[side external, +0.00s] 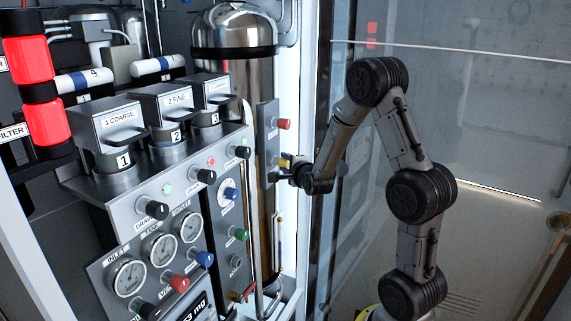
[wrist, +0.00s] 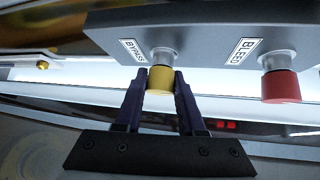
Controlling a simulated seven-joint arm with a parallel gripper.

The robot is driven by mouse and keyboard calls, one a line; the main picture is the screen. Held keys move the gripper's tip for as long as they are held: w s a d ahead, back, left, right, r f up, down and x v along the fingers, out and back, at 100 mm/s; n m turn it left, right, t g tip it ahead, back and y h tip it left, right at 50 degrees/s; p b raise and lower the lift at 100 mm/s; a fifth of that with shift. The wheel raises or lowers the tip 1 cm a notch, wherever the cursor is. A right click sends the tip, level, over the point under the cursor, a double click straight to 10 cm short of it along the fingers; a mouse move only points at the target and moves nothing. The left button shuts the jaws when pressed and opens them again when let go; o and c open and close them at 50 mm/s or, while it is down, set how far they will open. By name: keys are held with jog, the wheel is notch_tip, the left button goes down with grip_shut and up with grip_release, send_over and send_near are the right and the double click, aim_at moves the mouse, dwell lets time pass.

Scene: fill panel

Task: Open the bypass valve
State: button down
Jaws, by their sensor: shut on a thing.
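The bypass valve is a yellow knob (wrist: 160,81) under a BYPASS label (wrist: 134,50) on a grey plate, seen in the wrist view. In the side external view the yellow knob (side external: 284,161) is small, on the narrow plate beside the steel tank. My gripper (wrist: 160,78) has one dark finger on each side of the knob and is shut on it. In the side external view my gripper (side external: 292,170) reaches the plate from the right. The valve's turn position cannot be told.
A red bleed knob (wrist: 281,86) sits to the right of the yellow one in the wrist view, and shows above it in the side view (side external: 284,124). The filter panel (side external: 215,215) with gauges and several knobs stands to the left. A steel tank (side external: 235,75) is behind.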

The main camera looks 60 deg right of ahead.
jog(key=shift+n+t+h, duration=0.8)
jog(key=shift+n+h, duration=0.2)
jog(key=shift+n, duration=0.1)
jog(key=c, duration=0.5)
grip_release()
jog(key=shift+a, duration=0.1)
jog(key=v, duration=1.3)
jog(key=shift+s+a, duration=0.2)
jog(key=shift+s, duration=0.1)
